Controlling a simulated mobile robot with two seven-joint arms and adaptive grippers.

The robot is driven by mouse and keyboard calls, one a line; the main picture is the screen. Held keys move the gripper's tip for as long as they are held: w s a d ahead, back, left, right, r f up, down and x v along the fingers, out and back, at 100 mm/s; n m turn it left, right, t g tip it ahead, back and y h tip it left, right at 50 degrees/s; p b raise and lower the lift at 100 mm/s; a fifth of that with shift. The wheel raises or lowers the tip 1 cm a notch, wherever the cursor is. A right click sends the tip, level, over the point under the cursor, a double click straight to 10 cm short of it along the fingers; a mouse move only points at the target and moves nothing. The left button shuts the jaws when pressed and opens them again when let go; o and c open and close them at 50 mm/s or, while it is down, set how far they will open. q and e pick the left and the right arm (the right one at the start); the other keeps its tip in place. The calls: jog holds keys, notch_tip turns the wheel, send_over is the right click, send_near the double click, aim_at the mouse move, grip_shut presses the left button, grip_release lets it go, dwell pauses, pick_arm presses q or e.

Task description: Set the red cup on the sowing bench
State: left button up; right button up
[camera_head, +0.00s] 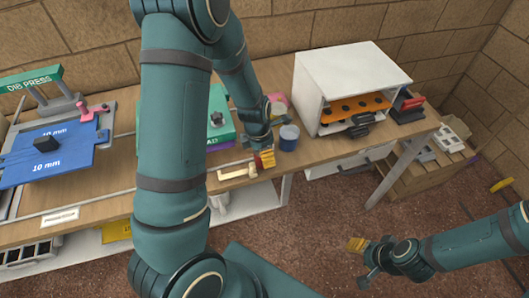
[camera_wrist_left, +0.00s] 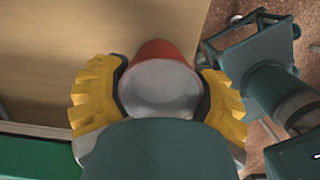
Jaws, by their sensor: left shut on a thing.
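My left gripper (camera_head: 264,159) is over the front edge of the wooden bench (camera_head: 325,150). In the left wrist view, its yellow fingers (camera_wrist_left: 158,100) are shut on the red cup (camera_wrist_left: 165,49), one on each side. The cup's pale round face points toward that camera. I cannot tell whether the cup touches the bench. My right gripper (camera_head: 361,258) is away from the bench, above the floor at lower right; its finger opening is unclear.
A blue cup (camera_head: 289,138) stands right of my left gripper. A white open-fronted box (camera_head: 350,68) with an orange tray (camera_head: 357,106) is farther right. A dib press with a blue plate (camera_head: 52,148) is at left. A small pale wooden piece (camera_head: 237,172) lies near the front edge.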

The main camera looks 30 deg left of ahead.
pick_arm(q)
jog(key=shift+f, duration=0.1)
jog(key=o, duration=1.2)
jog(key=r+p, duration=0.1)
jog(key=r, duration=0.3)
jog(key=s+r+p, duration=0.1)
jog(key=r, duration=0.3)
jog(key=a+r+p, duration=0.1)
jog(key=r+p, duration=0.1)
jog(key=r, duration=0.2)
jog(key=shift+s, duration=0.15)
jog(key=s+d+f+m+h, duration=0.1)
jog(key=s+d+f+m, duration=0.1)
jog(key=d+f+m, duration=0.3)
jog(key=s+d+f+m+h, duration=0.1)
jog(key=s+d+f+m, duration=0.2)
jog(key=m, duration=0.9)
jog(key=s+d+f+m+t, duration=0.1)
jog(key=s+d+f+m, duration=0.1)
jog(key=d+f+m, duration=0.6)
jog(key=shift+s+d+m+h, duration=0.15)
jog(key=shift+d+m+h, duration=0.1)
jog(key=shift+d, duration=0.3)
jog(key=shift+s+d+m+h, duration=0.15)
jog(key=shift+d+m, duration=0.1)
jog(key=shift+d, duration=0.3)
